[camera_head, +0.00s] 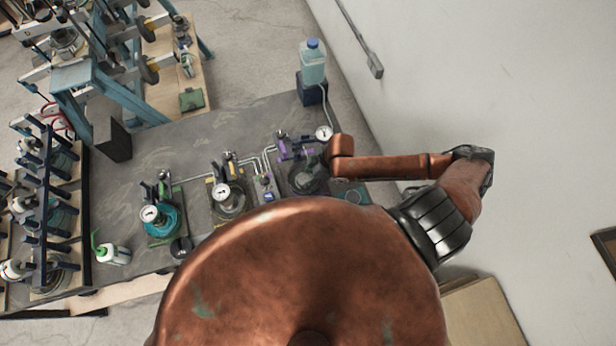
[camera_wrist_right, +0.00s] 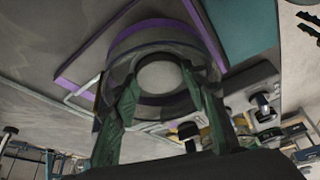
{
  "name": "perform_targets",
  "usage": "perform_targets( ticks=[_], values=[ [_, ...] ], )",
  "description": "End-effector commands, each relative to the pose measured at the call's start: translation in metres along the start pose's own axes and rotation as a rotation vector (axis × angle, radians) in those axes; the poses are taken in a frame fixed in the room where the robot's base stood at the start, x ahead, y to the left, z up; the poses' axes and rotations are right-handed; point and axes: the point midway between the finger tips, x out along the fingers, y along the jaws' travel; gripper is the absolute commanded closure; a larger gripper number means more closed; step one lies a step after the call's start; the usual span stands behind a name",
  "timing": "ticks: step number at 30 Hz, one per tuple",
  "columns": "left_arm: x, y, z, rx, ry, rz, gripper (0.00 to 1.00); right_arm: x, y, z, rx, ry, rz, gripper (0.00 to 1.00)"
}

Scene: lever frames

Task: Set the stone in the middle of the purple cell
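The purple cell (camera_head: 300,179) is the rightmost of three cells on the dark bench in the head view. It has a round clear-walled pot and purple fittings. In the right wrist view, its purple-banded ring (camera_wrist_right: 150,34) surrounds the fingertips. My right gripper (camera_head: 318,170) is over this cell, partly hidden by its own arm. In the right wrist view, my right gripper (camera_wrist_right: 162,80) has its green fingers on either side of a pale round stone (camera_wrist_right: 161,76), which looks held between the tips. Its height within the cell is unclear. My left gripper is out of view.
The yellow cell (camera_head: 228,198) and the teal cell (camera_head: 164,220) stand left of it, with gauges and thin metal pipes. A blue-capped bottle (camera_head: 313,66) stands behind. A black block (camera_head: 111,139) is at the left. The bench (camera_head: 150,155) is bare around the back left.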

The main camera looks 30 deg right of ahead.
Motion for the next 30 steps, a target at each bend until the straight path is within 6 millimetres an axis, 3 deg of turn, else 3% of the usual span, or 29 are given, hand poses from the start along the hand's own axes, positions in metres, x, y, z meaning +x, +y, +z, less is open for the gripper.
perform_targets(
  ticks=[8,20,23,30],
  values=[
    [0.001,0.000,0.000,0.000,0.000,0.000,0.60,0.004,-0.003,0.007,0.007,-0.011,-0.007,0.40],
    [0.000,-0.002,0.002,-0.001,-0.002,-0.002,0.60,-0.001,-0.002,0.007,0.005,-0.012,-0.005,0.40],
    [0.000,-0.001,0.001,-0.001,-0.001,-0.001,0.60,-0.013,-0.002,0.006,0.005,-0.011,-0.004,0.40],
    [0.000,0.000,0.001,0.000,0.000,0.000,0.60,-0.063,-0.001,0.004,0.001,-0.010,-0.001,0.40]
  ],
)
